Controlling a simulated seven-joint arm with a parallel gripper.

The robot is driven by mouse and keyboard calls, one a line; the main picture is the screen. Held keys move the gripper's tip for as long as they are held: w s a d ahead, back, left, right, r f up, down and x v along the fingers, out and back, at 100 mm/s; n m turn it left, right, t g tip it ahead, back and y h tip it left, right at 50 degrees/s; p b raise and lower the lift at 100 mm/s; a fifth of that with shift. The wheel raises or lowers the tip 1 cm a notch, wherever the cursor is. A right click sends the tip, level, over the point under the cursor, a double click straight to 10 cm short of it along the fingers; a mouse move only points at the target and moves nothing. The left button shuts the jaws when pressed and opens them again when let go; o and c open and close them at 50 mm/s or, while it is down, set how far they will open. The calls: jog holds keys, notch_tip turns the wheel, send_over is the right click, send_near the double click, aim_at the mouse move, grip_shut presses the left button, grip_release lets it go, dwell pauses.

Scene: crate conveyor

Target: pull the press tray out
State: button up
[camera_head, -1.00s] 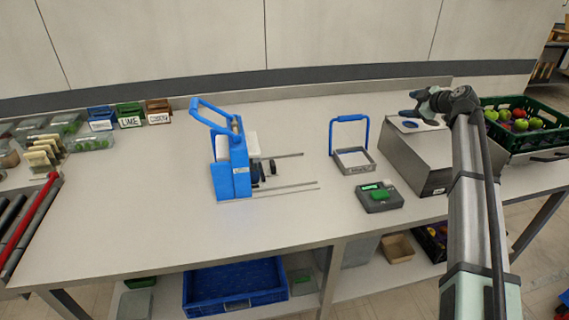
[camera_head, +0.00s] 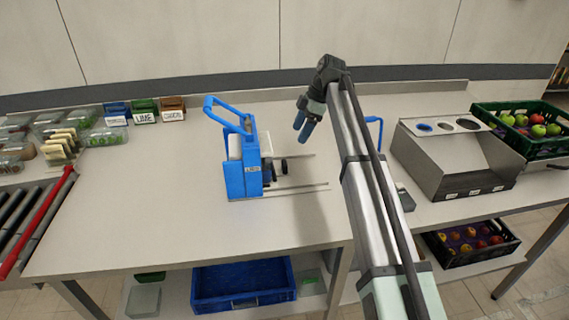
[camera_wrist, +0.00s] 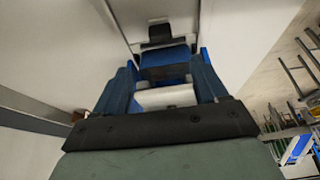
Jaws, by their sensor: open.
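The blue press (camera_head: 243,165) stands upright on the bench left of centre in the head view. It has a raised blue lever (camera_head: 222,108), a white block and dark round parts. Thin metal rails (camera_head: 300,188) run from its base to the right. I cannot make out a separate tray in it. My gripper (camera_head: 303,132) is open and empty, above the bench and to the right of the press, fingers pointing down. In the wrist view, a blue part (camera_wrist: 165,58) and a white block show between the dark blue fingers, apparently further off; contact cannot be told.
My arm mostly hides a blue-handled frame (camera_head: 374,122) and a grey device (camera_head: 405,198). A metal box with round openings (camera_head: 450,165) and a green fruit crate (camera_head: 540,150) stand right. Labelled bins (camera_head: 145,108) and a roller conveyor (camera_head: 25,225) are left. The bench front is clear.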

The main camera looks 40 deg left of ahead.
aim_at(285, 162)
jog(key=x, duration=1.3)
jog(key=shift+s+f, duration=0.25)
jog(key=shift+f, duration=0.15)
jog(key=shift+w, duration=0.1)
grip_shut()
